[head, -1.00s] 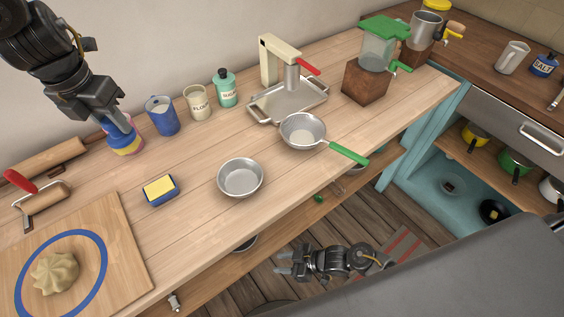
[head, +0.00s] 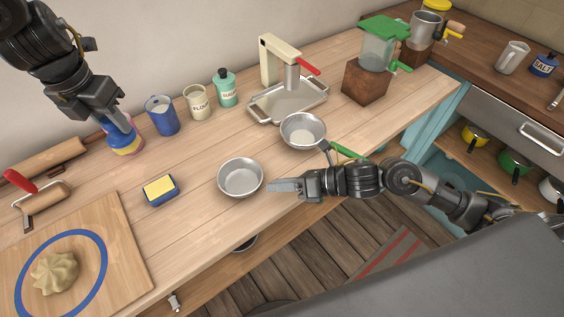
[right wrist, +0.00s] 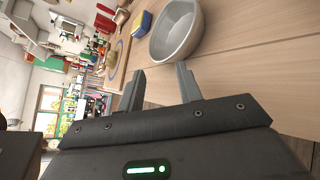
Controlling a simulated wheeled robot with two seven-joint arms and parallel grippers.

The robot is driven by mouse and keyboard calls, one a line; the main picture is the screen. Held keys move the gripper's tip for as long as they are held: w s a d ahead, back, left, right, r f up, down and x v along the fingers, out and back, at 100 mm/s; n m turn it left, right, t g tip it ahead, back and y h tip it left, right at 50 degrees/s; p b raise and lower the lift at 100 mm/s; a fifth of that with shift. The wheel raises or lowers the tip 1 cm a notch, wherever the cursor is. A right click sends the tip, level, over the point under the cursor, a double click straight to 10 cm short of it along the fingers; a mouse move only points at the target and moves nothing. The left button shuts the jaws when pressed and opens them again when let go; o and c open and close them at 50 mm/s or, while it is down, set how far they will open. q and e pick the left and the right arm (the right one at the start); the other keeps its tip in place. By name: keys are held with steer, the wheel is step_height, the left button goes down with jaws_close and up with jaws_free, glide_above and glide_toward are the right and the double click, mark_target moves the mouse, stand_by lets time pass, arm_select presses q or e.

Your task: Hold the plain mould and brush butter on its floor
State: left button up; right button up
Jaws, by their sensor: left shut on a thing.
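The plain mould (head: 240,178), a round silver tin, stands upright and empty near the counter's front edge. It also shows in the right wrist view (right wrist: 172,32). My right gripper (head: 272,187) is just right of the mould, at about rim height. In the right wrist view its fingers (right wrist: 160,85) are apart with nothing between them. My left gripper (head: 121,118) is at the back left, shut at a blue, yellow and pink pot (head: 125,145). The fingers hide part of the pot, and I see no brush clearly. A yellow block in a blue holder (head: 160,190) lies left of the mould.
A silver pan (head: 303,130) with a green handle stands right of the mould, close to my right forearm. A cutting board (head: 120,250) with dough (head: 55,272) is at the left. A press (head: 290,95) and canisters (head: 197,103) line the back. Bare counter surrounds the mould.

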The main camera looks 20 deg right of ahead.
mark_target(255, 162)
steer(key=w+d+n, duration=0.1)
steer(key=w+d+n+t+h, duration=0.1)
steer(key=w+d, duration=0.1)
steer(key=w+d+r+n+t, duration=0.1)
steer(key=shift+w+d+h, duration=0.2)
steer(key=shift+w+h, duration=0.1)
steer(key=shift+h, duration=0.1)
steer(key=x, duration=1.2)
steer(key=shift+w+r, duration=0.1)
steer(key=shift+w, duration=0.05)
steer(key=shift+c, duration=0.4)
jaws_close()
